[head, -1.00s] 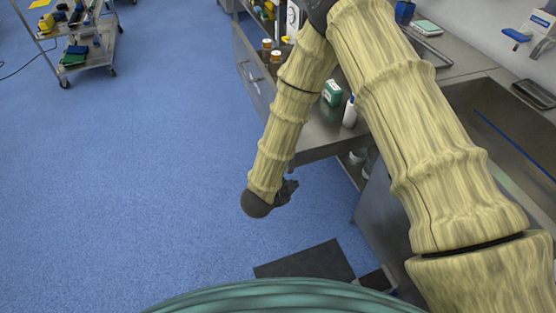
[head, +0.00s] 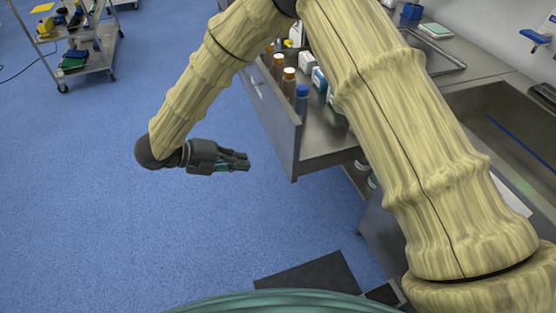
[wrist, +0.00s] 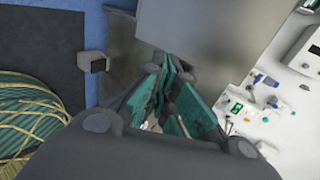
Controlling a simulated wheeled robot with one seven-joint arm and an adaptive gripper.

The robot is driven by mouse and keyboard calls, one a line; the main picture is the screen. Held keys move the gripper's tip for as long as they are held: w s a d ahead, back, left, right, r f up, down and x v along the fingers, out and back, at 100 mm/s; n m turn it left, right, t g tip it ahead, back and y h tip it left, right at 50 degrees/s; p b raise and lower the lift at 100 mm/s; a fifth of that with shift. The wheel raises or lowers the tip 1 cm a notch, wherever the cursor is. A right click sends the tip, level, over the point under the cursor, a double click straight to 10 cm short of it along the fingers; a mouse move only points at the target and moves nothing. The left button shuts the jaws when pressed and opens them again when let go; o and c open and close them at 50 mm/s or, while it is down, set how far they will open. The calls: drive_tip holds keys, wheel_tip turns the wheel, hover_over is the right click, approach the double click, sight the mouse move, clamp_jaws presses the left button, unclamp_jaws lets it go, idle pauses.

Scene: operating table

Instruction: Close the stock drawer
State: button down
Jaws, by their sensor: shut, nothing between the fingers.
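The stock drawer (head: 276,118) stands pulled out from the steel counter in the head view, its grey front panel facing left over the floor. Brown, white and blue-capped bottles (head: 289,82) stand inside it. My arm hides its far part. My gripper (head: 247,161) is shut and empty, to the left of the drawer front and apart from it, fingers pointing right. In the wrist view its teal-padded fingers (wrist: 168,75) show close up, with a plain grey panel beyond them; I cannot tell for certain which panel it is.
A steel counter with a sink (head: 500,125) is at the right. A trolley (head: 85,55) with coloured items stands at the upper left. A dark mat (head: 308,276) lies near my base. The blue floor left of the drawer is clear.

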approach(291, 162)
wheel_tip(291, 162, down, 4)
drive_tip(key=d, duration=0.2)
drive_tip(key=shift+w+d+r, duration=0.1)
drive_tip(key=shift+w+d, duration=0.25)
drive_tip(key=shift+d, duration=0.25)
drive_tip(key=shift+w+d+r, duration=0.1)
drive_tip(key=shift+w+d, duration=0.25)
drive_tip(key=shift+d, duration=0.3)
drive_tip(key=shift+w+d+f, duration=0.1)
drive_tip(key=shift+w+d, duration=0.05)
drive_tip(key=shift+d, duration=0.3)
drive_tip(key=shift+d+p, duration=0.1)
drive_tip(key=shift+p, duration=0.2)
drive_tip(key=w+d+p, duration=0.1)
drive_tip(key=w+d, duration=0.2)
drive_tip(key=d, duration=0.8)
drive_tip(key=w+d+p, duration=0.1)
drive_tip(key=w+d, duration=0.2)
drive_tip(key=d, duration=0.8)
drive_tip(key=w+d, duration=0.3)
drive_tip(key=d, duration=0.9)
drive_tip(key=shift+w+d+p, duration=0.1)
drive_tip(key=shift+p, duration=0.3)
drive_tip(key=shift+w+d, duration=0.1)
drive_tip(key=shift+d, duration=0.1)
